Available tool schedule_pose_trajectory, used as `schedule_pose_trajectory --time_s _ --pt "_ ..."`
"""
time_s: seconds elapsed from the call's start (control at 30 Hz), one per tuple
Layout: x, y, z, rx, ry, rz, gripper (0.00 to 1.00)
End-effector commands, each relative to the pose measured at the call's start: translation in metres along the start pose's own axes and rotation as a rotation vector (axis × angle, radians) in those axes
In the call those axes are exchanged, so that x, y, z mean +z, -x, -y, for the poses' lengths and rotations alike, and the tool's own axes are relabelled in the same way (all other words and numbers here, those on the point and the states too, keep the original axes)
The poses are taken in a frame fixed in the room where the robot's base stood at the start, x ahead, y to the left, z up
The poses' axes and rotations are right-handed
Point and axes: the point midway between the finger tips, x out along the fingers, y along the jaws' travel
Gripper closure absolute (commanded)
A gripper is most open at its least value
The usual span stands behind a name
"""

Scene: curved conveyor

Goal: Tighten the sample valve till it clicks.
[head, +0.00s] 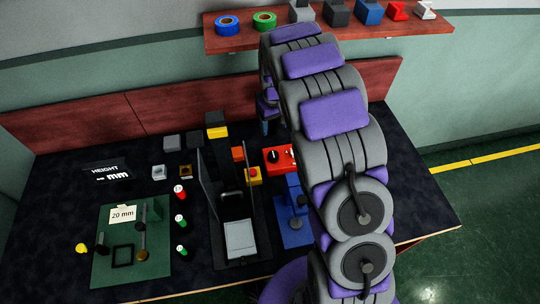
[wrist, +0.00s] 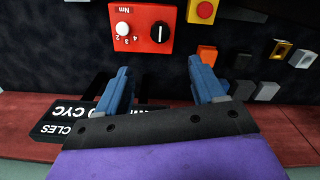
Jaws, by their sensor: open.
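My gripper (wrist: 160,70) is open and empty in the wrist view, its two blue fingers spread apart. Beyond the fingertips is a red box (wrist: 158,40) with a white knob (wrist: 122,28), a black knob (wrist: 159,32) and the marks "Nm" and 2, 3, 4. The fingers appear apart from it. In the head view, the red box (head: 272,166) is partly behind my arm. A blue fixture (head: 282,234) with a round grey knob (head: 296,223) stands on the bench, partly hidden by my arm. I cannot tell for certain which part is the sample valve.
A black stand (head: 240,205) is left of the blue fixture. A green board (head: 118,270) with a "20 mm" card lies further left, near several small bottles. A red-brown shelf (head: 235,45) holds tape rolls and blocks. A yellow box with a red button (head: 253,173) is near the red box.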

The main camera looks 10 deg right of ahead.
Motion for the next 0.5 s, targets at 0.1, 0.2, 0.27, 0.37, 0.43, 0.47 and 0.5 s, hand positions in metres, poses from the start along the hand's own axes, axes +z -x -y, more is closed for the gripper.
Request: schedule_pose_trajectory --time_s 0.1,0.2,0.27,0.37,0.43,0.47,0.5 --pt "-0.003 -0.007 0.0 -0.002 0.003 0.001 0.31" --pt "-0.003 -0.016 0.002 -0.001 0.004 0.004 0.31" --pt "-0.002 -0.025 0.003 0.0 0.004 0.006 0.31" --pt "-0.003 -0.043 0.004 0.001 0.004 0.005 0.31" --pt "-0.003 -0.057 0.003 0.001 0.003 0.004 0.31" --pt "-0.002 -0.063 0.003 0.001 0.003 0.005 0.31" --pt "-0.002 -0.071 0.003 0.0 0.003 0.007 0.31"
